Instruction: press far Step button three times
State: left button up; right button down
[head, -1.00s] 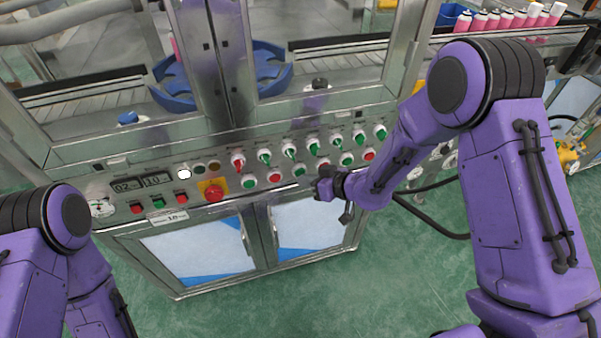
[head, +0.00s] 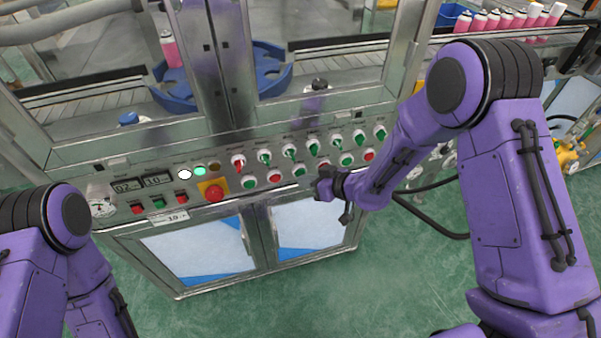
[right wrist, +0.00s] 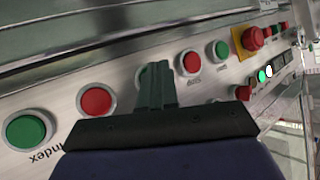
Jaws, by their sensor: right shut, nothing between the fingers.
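A row of green and red push buttons runs along the machine's front panel. My right gripper (head: 318,184) is shut and empty, close in front of the row's middle. In the right wrist view its closed fingers (right wrist: 155,72) cover most of a green button (right wrist: 143,76); I cannot tell whether they touch it. A red button (right wrist: 97,100) and a green button labelled Index (right wrist: 27,130) lie to the left; another red button (right wrist: 190,62) and green button (right wrist: 222,50) lie to the right. I cannot read a Step label. My left gripper is out of view.
A red emergency stop (head: 214,193) on a yellow plate sits left of the row. Green and red selector knobs (head: 289,152) stand above the buttons. A blue star wheel (head: 270,70) and pink can (head: 170,48) are behind glass.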

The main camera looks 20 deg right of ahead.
jog(key=shift+s, duration=0.5)
jog(key=s, duration=0.5)
jog(key=shift+d+p, duration=0.15)
jog(key=shift+p, duration=0.2)
dwell(0.6)
